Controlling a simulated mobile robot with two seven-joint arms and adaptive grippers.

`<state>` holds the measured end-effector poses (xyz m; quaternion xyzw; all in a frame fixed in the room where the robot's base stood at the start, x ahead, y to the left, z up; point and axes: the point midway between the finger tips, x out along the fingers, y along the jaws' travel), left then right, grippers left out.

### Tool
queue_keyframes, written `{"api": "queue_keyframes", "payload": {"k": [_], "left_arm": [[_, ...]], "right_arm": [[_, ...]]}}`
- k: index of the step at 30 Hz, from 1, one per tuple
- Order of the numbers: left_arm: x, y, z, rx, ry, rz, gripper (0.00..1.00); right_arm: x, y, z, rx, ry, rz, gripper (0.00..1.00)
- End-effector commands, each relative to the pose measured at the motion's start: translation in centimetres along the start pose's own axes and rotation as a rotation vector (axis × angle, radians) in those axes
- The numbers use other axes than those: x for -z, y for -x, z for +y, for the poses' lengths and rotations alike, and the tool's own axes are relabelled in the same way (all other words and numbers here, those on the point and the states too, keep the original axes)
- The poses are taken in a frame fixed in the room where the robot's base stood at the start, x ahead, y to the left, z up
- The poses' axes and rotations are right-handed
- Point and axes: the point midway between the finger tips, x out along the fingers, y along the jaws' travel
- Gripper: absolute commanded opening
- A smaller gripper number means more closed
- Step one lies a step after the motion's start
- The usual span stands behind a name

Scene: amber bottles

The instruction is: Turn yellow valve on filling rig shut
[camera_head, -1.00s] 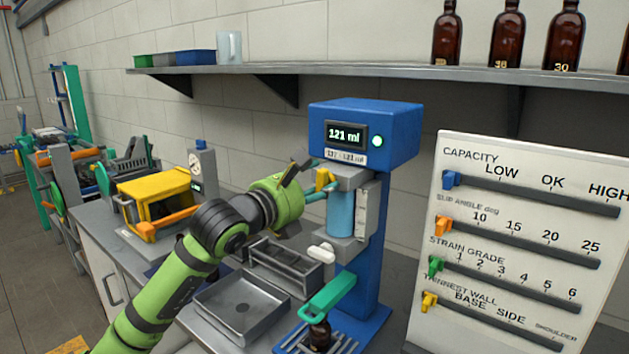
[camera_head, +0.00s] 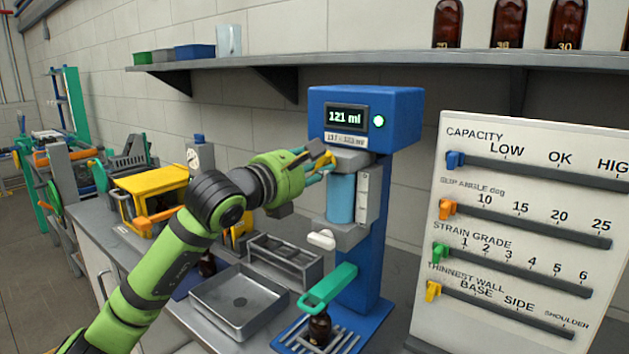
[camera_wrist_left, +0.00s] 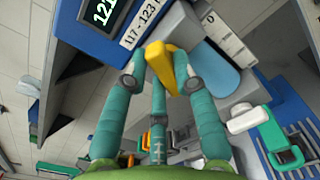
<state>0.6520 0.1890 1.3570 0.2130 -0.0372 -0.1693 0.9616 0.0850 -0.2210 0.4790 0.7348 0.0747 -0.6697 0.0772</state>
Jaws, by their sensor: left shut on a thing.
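The filling rig (camera_head: 372,105) is a blue column with a display reading 121 ml and a green light. Its yellow valve (camera_wrist_left: 163,62) is a small lever under the display. In the head view the valve (camera_head: 328,158) shows just past my fingertips. My left gripper (camera_head: 318,168) reaches in from the left, its teal fingers closed around the valve; in the left wrist view the fingers (camera_wrist_left: 160,80) press on it from both sides. A light blue cylinder (camera_head: 341,198) sits right below. An amber bottle (camera_head: 320,328) stands at the rig's base under a green arm. My right gripper is not seen.
A grey tray (camera_head: 238,303) and a metal rack (camera_head: 284,262) stand left of the rig. A white slider board (camera_head: 530,235) stands close on the right. A shelf (camera_head: 400,80) with amber bottles runs above. A yellow box (camera_head: 150,198) is farther left.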

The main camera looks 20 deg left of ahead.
Motion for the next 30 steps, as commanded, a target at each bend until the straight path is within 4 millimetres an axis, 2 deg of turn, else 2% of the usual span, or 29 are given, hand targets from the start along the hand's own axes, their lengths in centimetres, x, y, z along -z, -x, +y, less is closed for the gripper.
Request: {"api": "queue_keyframes", "payload": {"k": [1, 12, 30], "left_arm": [[0.4, 0.0, -0.2, -0.003, -0.048, -0.005, 0.0], [0.1, 0.0, -0.4, -0.003, -0.399, -0.003, 0.0], [-0.2, 0.0, -0.7, -0.003, -0.934, -0.002, 0.0]], "right_arm": [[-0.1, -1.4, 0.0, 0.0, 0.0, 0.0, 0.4], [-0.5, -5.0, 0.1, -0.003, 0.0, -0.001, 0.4], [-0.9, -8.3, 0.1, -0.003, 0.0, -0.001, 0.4]]}}
